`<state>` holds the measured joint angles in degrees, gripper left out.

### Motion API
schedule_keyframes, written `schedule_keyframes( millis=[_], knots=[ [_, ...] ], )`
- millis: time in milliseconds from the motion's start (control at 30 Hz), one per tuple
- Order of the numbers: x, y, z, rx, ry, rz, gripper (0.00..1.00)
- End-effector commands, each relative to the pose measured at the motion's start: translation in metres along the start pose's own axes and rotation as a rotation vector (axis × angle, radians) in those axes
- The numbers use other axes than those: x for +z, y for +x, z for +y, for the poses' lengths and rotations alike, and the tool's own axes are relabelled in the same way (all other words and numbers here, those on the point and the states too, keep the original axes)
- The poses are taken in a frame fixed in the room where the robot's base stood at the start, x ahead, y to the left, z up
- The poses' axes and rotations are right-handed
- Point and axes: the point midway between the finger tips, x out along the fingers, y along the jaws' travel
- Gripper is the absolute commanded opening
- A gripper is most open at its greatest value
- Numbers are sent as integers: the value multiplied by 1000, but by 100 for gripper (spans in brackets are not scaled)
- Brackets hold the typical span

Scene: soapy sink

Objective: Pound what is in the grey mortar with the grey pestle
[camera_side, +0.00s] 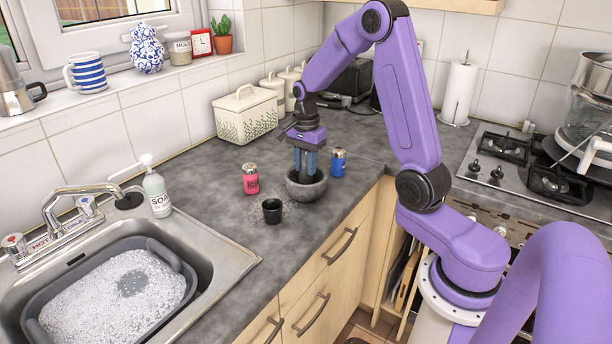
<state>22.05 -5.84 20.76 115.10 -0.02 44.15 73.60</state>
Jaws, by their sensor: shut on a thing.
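The grey mortar (308,190) stands upright on the dark countertop near its front edge. My gripper (305,172) points straight down above the mortar, its blue-grey fingers reaching to the bowl's mouth. It is shut on the grey pestle, which is mostly hidden between the fingers and inside the bowl. I cannot tell whether the pestle touches the bottom. What is in the mortar is hidden.
A pink jar (250,180) and a small black cup (272,211) stand left of the mortar; a blue jar (338,163) stands close on its right. A soap bottle (157,192) stands by the sink, which holds a foamy grey basin (187,290). The countertop between soap and pink jar is clear.

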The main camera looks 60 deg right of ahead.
Motion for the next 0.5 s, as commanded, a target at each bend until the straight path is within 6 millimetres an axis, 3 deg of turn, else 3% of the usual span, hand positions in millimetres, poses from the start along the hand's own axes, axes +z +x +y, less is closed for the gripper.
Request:
schedule_keyframes(
  millis=[500],
  knots=[
    [0,6,0,-1,0,0,0]
  ],
)
